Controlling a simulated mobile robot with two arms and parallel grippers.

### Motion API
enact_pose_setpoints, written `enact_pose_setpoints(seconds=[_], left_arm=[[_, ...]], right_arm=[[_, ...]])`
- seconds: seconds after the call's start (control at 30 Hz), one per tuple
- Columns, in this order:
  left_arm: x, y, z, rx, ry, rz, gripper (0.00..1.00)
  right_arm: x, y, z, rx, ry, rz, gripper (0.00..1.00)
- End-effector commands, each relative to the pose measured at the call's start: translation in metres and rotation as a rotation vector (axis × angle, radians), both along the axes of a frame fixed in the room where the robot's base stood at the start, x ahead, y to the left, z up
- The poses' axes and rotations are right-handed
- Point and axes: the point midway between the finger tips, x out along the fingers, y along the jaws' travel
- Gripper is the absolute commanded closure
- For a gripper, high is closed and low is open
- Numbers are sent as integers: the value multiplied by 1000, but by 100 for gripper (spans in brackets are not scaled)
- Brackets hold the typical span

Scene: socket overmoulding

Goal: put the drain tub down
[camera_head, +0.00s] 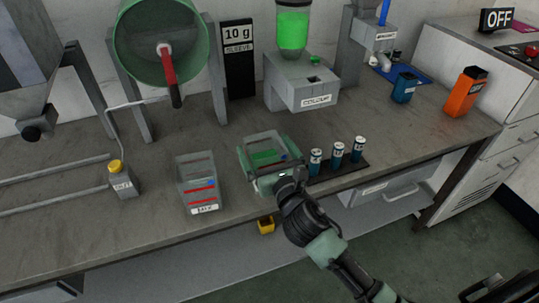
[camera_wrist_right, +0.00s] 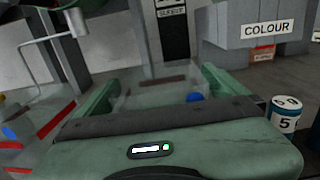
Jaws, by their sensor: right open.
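A clear tub (camera_head: 264,141), which I take to be the drain tub, stands upright on the bench near its front edge, below the colour unit. My right gripper (camera_head: 268,155) is open, with its green fingers on either side of the tub. In the right wrist view the clear tub (camera_wrist_right: 160,88) shows between the two fingers (camera_wrist_right: 160,92), with a blue spot at its right side. I cannot tell whether the fingers touch its walls. The gripper body hides the near side of the tub.
A clear tub with red bands (camera_head: 196,170) stands to the left. Several small blue numbered canisters (camera_head: 337,152) stand close on the right. The colour unit (camera_head: 300,82) is behind. A small yellow-capped bottle (camera_head: 122,183) is further left. Bare bench lies between the tubs.

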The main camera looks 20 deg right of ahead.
Motion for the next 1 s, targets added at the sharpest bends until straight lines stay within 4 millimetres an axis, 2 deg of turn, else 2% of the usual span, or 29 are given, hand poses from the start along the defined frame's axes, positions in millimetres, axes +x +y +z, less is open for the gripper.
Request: enact_pose_setpoints(seconds=[0.17,0.4,0.6,0.77,1.0], left_arm=[[0,0,-2,0,0,0,100],[0,0,-8,0,0,0,100],[0,0,-12,0,0,-1,100],[0,0,-13,0,0,-1,100],[0,0,-13,0,0,-1,100]], right_arm=[[-24,-1,-1,-1,2,0,0],[-76,-3,-2,1,2,1,0],[-108,-4,-1,2,1,0,0],[-119,-4,1,1,-1,0,0],[-120,-4,1,1,-1,-1,0]])
